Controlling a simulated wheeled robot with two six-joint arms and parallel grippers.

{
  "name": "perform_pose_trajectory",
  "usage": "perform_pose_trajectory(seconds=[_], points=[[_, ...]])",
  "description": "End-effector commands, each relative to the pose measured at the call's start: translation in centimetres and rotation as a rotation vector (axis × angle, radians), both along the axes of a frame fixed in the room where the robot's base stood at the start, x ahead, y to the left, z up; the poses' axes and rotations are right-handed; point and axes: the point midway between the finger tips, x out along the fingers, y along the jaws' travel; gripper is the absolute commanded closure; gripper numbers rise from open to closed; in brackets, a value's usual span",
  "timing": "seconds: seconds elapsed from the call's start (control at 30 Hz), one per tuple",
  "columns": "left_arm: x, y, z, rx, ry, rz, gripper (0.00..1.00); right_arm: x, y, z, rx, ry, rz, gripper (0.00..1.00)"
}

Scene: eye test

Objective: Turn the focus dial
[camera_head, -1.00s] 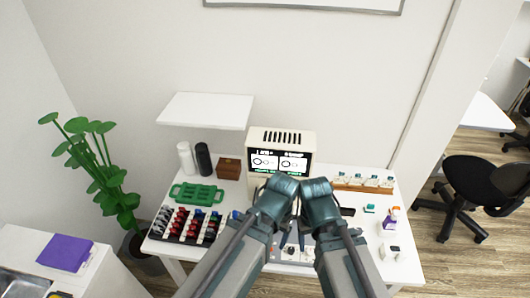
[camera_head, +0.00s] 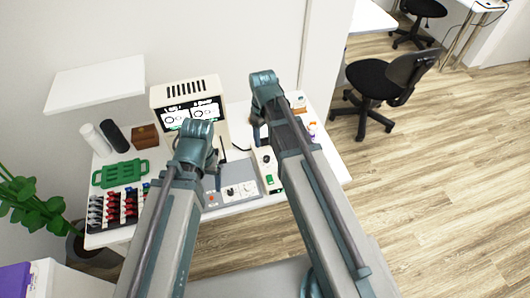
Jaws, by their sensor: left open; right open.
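A beige monitor unit (camera_head: 159,98) stands at the back of the white table, with a black screen (camera_head: 190,114) showing two round figures. A low grey panel (camera_head: 245,174) with small knobs lies in front of it. A cream box (camera_head: 274,182) with a green switch and dark round knobs stands to its right. I cannot tell which knob is the focus dial. My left gripper (camera_head: 214,165) is open over the table in front of the monitor, partly hidden by its arm. My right gripper (camera_head: 257,132) is open, above and behind the cream box, apart from its knobs as far as I can see.
A green tray (camera_head: 120,173), a rack of red and dark pieces (camera_head: 112,207), a brown box (camera_head: 145,136), and white (camera_head: 96,140) and black (camera_head: 115,136) cylinders occupy the left side. A white shelf (camera_head: 96,83) overhangs them. A black chair (camera_head: 378,82) stands right, on open floor.

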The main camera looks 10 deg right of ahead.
Motion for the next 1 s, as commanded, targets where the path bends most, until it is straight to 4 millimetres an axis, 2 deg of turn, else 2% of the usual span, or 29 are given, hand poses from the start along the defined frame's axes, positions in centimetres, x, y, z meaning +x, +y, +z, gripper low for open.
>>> perform_pose_trajectory(seconds=[0.03, 0.1, 0.47, 0.67, 1.0], points=[[0.0, 0.0, 0.2, 0.0, 0.0, 0.0, 0.2, 0.9, -0.8, 0.2, 0.005, -0.003, 0.008, 0.36], [0.0, 0.0, 0.2, 0.0, 0.0, 0.0, 0.2, 1.3, -1.3, 0.2, 0.008, -0.005, 0.021, 0.36], [0.0, 0.0, -0.8, 0.0, 0.0, 0.0, 0.2, 1.2, -1.3, -0.8, 0.01, -0.006, 0.025, 0.36], [0.0, 0.0, -2.9, 0.0, 0.0, 0.001, 0.2, 1.2, -1.3, -2.9, 0.01, -0.006, 0.025, 0.36], [0.0, 0.0, -7.7, 0.0, 0.0, 0.002, 0.2, 1.1, -1.3, -7.7, 0.01, -0.006, 0.025, 0.36]])
